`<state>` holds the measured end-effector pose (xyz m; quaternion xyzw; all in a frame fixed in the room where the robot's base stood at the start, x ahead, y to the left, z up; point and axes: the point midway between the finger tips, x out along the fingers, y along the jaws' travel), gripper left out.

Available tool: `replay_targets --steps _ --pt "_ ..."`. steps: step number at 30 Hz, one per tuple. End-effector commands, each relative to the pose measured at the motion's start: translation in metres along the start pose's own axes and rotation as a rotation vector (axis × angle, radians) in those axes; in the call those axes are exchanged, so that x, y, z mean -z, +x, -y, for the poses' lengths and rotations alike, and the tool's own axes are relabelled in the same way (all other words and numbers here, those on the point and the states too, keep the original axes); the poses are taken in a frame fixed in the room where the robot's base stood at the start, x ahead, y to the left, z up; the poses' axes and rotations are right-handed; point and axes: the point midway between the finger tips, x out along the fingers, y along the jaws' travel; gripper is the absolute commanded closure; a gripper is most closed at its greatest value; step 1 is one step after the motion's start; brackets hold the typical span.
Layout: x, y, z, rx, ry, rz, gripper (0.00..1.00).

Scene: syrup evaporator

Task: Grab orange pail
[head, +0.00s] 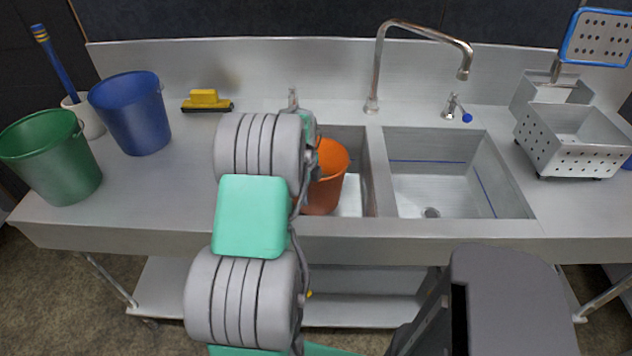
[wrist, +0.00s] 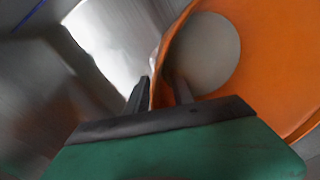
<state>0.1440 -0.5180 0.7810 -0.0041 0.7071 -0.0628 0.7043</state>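The orange pail (head: 328,178) stands in the left sink basin, roughly upright, its left side hidden by my arm. In the wrist view the orange pail (wrist: 262,60) fills the upper right, with a pale round patch inside it. My gripper (wrist: 157,85) is at the pail's rim, one dark finger on each side of the wall. The fingers are close together and look shut on that wall, though the contact itself is partly hidden. In the head view the gripper is mostly hidden behind my arm at the pail's left side.
The right basin (head: 450,190) is empty, beside a tall faucet (head: 385,60). A green bucket (head: 52,160), a blue bucket (head: 133,115) and a yellow brush (head: 206,100) are on the left counter. A perforated metal basket (head: 575,145) stands at right. Basin walls surround the pail.

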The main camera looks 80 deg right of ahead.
Motion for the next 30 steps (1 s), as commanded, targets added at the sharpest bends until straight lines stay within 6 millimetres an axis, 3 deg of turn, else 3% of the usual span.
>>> replay_targets --steps 5,15,30 --pt "0.0003 -0.0003 0.0005 0.001 0.001 0.0 0.72" --pt "0.0007 -0.0006 0.0005 0.001 0.001 0.0 1.0" --pt "0.0007 -0.0007 0.0006 0.001 0.001 0.0 1.0"
